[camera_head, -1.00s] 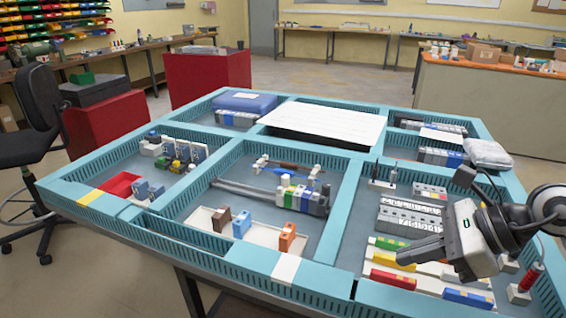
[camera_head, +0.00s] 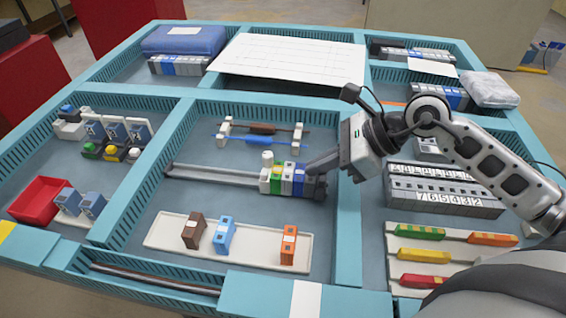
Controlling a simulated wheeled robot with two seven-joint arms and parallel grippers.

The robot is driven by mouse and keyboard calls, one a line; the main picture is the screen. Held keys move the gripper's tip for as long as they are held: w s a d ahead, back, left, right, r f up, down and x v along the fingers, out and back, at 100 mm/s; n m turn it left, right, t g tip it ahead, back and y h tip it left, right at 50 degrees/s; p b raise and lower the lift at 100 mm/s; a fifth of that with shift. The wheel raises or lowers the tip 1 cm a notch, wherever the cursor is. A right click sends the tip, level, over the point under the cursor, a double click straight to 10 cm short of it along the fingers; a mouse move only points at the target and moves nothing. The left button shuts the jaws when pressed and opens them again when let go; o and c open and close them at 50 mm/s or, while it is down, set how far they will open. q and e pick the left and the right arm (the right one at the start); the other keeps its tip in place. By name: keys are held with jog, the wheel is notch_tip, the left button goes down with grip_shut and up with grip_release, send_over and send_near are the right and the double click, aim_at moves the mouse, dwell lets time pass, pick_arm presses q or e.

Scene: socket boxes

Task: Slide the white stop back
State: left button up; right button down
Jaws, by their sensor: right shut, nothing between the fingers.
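A small white stop (camera_head: 267,160) with a rounded top stands at the left end of this row. My right gripper (camera_head: 312,168) reaches in from the right, shut and empty. Its fingertips are at the right end of the row, over the grey block; I cannot tell whether they touch. My left gripper is not in view.
In front lies a white tray (camera_head: 165,236) with a brown, a blue and an orange block. Behind the row is a rack with brown and blue rods (camera_head: 255,138). Turquoise divider walls (camera_head: 348,230) surround the compartment. The rail's left part is clear.

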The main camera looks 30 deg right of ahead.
aim_at(268, 175)
jog(key=x, duration=0.3)
jog(key=shift+w+a+f, duration=0.1)
jog(key=shift+w+a, duration=0.1)
jog(key=shift+a, duration=0.1)
jog(key=shift+w+a+p, duration=0.7)
jog(key=shift+w+a, duration=0.1)
jog(key=shift+a, duration=0.15)
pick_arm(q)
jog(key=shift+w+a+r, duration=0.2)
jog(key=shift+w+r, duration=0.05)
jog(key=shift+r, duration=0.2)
pick_arm(e)
jog(key=shift+w+a, duration=0.4)
jog(key=shift+a, duration=0.05)
